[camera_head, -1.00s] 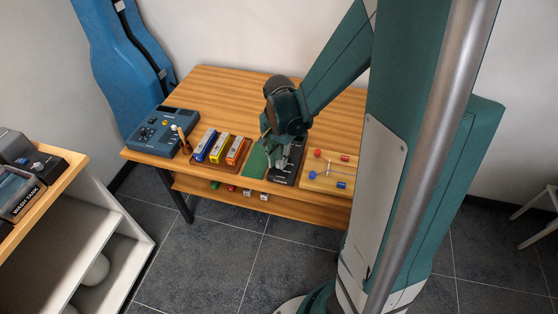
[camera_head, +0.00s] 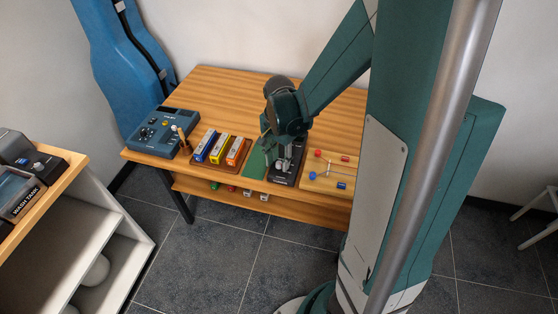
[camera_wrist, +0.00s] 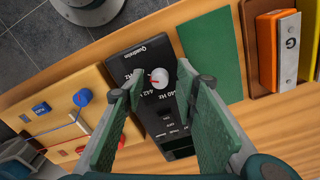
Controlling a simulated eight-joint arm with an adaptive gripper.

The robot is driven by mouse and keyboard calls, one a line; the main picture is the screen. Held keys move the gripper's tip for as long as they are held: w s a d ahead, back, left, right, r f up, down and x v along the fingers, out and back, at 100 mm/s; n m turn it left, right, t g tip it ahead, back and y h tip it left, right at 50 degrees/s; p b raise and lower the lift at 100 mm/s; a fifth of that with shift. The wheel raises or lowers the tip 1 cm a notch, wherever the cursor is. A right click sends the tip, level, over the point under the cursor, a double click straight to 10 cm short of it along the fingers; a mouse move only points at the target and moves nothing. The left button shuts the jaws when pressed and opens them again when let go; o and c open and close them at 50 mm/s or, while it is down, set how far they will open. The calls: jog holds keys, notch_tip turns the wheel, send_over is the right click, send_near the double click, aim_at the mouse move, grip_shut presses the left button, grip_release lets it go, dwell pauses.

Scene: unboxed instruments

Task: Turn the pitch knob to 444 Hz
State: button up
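The pitch knob (camera_wrist: 158,77) is a round pale knob with a red mark, on a black tuner box (camera_wrist: 126,66). In the wrist view the mark shows on the knob's left side. Labels reading 440 Hz and 442 are partly visible around it; the other label is cut off by a finger. In the head view the box (camera_head: 291,170) lies near the table's front edge. My gripper (camera_wrist: 161,71) is open, its two green fingers on either side of the knob with gaps visible. I cannot tell how far above the box the tips are. My gripper (camera_head: 281,157) hides the knob in the head view.
A wooden board with coloured pegs (camera_head: 314,184) lies right of the box. A green mat (camera_head: 256,162) and a tray of coloured blocks (camera_head: 207,163) lie left. A blue device (camera_head: 150,142) stands further left. The table's back (camera_head: 230,90) is clear.

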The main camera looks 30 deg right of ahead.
aim_at(279, 163)
jog(key=shift+r, duration=0.1)
notch_tip(279, 163, up, 12)
dwell(1.0)
jog(key=shift+p, duration=0.35)
notch_tip(279, 163, down, 4)
jog(key=n+p, duration=0.3)
jog(key=p, duration=0.3)
jog(key=shift+p, duration=0.3)
jog(key=shift+f, duration=0.2)
jog(key=shift+f, duration=0.15)
jog(key=shift+f+b, duration=0.65)
jog(key=shift+f, duration=3.1)
